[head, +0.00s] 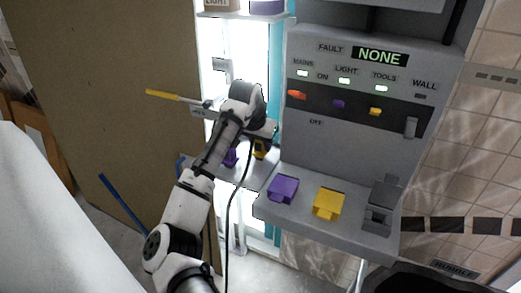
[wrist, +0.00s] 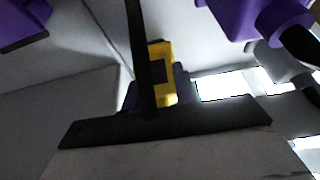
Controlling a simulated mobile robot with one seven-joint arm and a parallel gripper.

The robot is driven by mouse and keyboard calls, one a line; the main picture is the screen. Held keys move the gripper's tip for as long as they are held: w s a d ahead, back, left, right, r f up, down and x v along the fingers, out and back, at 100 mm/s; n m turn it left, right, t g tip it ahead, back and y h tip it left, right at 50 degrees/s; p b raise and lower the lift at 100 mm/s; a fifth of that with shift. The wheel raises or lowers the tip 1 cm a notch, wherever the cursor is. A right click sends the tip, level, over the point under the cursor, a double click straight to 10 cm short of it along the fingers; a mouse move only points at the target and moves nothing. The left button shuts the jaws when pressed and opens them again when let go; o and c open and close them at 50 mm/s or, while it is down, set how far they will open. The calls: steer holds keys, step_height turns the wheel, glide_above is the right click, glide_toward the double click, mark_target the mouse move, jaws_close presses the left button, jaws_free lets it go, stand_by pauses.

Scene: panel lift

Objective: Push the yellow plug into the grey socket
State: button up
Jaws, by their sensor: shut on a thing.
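My gripper (head: 263,134) is at the left side of the grey panel, shut on the yellow plug (head: 261,149). The plug is partly hidden under the gripper, and a black cable hangs down close by. In the wrist view the yellow plug (wrist: 166,97) shows behind a dark upright bar, with purple behind its lower part. The grey socket (head: 378,217) stands at the right end of the panel's ledge, to the right of the yellow socket block (head: 328,204). The plug is well apart from the grey socket.
A purple socket block (head: 283,189) sits left of the yellow block. A purple plug (head: 230,158) is beside my gripper and also shows in the wrist view (wrist: 268,18). The panel has coloured switches and a display (head: 380,57) reading NONE. A brown board (head: 110,100) stands left.

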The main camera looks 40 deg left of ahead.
steer(key=shift+s+r+b, duration=0.2)
steer(key=shift+r+b, duration=0.35)
step_height(320, 180, up, 6)
steer(key=shift+f+b, duration=0.1)
steer(key=shift+b, duration=0.6)
steer(key=s+d+b, duration=0.1)
steer(key=s+d, duration=0.1)
steer(key=s, duration=0.7)
steer(key=s+d+b, duration=0.2)
steer(key=s, duration=0.8)
steer(key=shift+d, duration=0.35)
